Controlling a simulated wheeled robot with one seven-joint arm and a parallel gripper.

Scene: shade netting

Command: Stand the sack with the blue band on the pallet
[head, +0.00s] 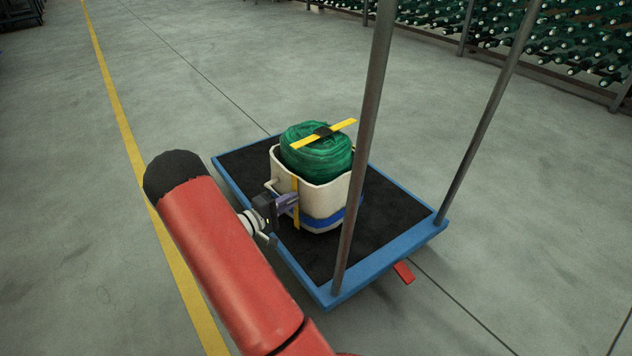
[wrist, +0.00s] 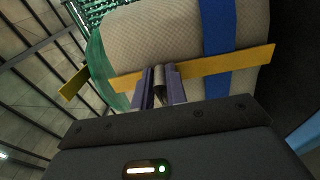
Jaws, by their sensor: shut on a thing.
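The sack with the blue band (head: 320,200) is off-white, upright and open at the top, with a rolled green net (head: 318,152) and a yellow strap. The blue band runs around its lower part. It is over the black deck of a blue-edged cart; whether its base touches the deck I cannot tell. My gripper (head: 292,201) is at the sack's left side. In the wrist view my gripper (wrist: 160,88) is shut on a small grey loop on the sack (wrist: 160,40), beside the yellow strap. I see no pallet in either view.

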